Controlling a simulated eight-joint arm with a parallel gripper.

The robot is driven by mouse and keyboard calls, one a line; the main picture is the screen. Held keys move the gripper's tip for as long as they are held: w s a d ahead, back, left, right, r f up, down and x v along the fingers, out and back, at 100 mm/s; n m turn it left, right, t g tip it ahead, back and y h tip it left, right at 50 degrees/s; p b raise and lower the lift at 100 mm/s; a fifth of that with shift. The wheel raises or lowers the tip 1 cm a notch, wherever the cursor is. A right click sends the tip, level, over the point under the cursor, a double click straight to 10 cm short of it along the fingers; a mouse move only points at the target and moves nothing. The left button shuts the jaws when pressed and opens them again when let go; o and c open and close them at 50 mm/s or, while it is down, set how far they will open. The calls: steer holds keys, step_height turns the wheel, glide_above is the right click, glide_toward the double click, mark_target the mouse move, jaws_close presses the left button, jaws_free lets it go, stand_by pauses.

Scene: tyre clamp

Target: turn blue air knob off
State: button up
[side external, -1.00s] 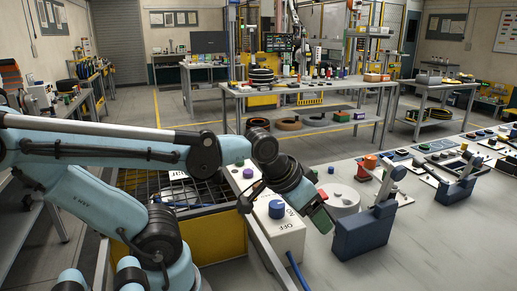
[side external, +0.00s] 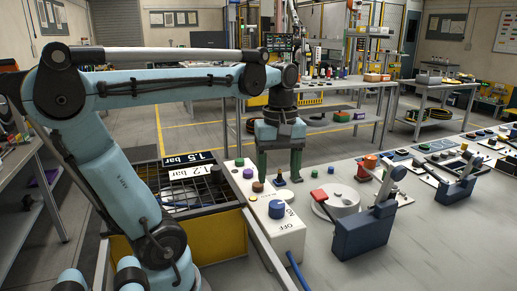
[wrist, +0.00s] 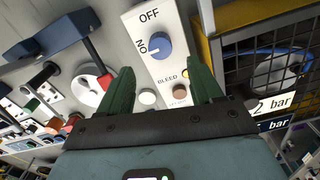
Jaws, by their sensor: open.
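The blue knob (side external: 277,209) sits on top of a white control box (side external: 287,243), beside printed ON and OFF labels. In the wrist view the blue knob (wrist: 158,46) lies just beyond my fingertips, with OFF printed above it and ON to its left. I cannot tell which label it points to. My gripper (side external: 279,180) points down with its two green fingers apart and empty. It is over the far part of the box, behind the knob and apart from it. In the wrist view, my gripper (wrist: 158,78) frames the space below the knob.
A brown bleed button (wrist: 180,91), a yellow light and a purple knob (side external: 248,173) are close to my fingers. A round grey fixture with a red handle (side external: 319,196) and a blue clamp (side external: 365,232) stand to the right. A yellow bin with a black grid (side external: 222,243) is left.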

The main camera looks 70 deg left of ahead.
mark_target(277, 204)
steer(key=shift+f, duration=4.35)
steer(key=c, duration=1.1)
steer(key=shift+o, duration=0.2)
